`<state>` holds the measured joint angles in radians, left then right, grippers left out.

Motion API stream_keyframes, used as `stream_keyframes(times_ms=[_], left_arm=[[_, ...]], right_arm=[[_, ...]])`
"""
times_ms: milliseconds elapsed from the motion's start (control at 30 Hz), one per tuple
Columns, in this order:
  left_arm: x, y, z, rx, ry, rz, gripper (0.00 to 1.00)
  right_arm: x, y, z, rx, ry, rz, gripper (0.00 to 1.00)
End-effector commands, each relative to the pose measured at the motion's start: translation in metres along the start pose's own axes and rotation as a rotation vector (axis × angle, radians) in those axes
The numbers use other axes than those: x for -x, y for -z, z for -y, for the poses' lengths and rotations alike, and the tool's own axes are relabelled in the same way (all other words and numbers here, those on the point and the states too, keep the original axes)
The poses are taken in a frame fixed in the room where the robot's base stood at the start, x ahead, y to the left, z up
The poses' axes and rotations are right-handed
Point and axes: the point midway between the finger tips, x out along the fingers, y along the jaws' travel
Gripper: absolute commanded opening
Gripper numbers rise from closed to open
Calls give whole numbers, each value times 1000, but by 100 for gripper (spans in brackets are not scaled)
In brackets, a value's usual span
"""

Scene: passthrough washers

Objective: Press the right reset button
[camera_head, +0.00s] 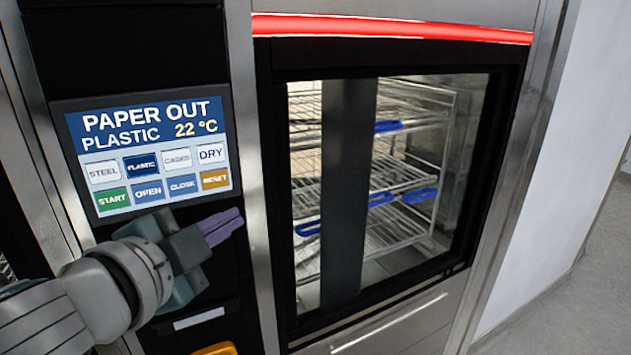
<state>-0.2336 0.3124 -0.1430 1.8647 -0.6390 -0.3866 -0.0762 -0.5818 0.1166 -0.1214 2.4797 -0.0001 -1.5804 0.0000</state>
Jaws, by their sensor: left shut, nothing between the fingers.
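The touch panel (148,154) is lit and reads "PAPER OUT", "PLASTIC", "22 °C". Its orange RESET button (214,180) is at the lower right of the screen, the only reset button in view. START is green, OPEN and CLOSE are blue, and PLASTIC is dark blue. My left gripper (224,226) is shut and empty. Its purple fingertips point right, and in the picture they lie just below the RESET button and the panel's lower right corner. Whether they touch the machine's front cannot be told. My right gripper is not in view.
A washer door with a glass window (390,180) stands right of the panel, with wire racks (400,175) and blue clips inside. A red light bar (390,27) runs above it. A yellow part (214,349) shows below the panel. Open floor (575,310) is at right.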

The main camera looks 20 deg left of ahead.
Motion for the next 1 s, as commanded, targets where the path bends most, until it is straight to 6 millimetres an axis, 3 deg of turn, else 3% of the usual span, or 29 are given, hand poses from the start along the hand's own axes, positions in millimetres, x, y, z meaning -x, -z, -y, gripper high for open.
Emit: stream_keyframes(times_ms=[367, 1000], left_arm=[[-4, -3, 3, -1, 0, 0, 0], [-57, -42, 41, 1, 0, 1, 0]], right_arm=[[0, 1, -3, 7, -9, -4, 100], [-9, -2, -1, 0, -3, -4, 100]])
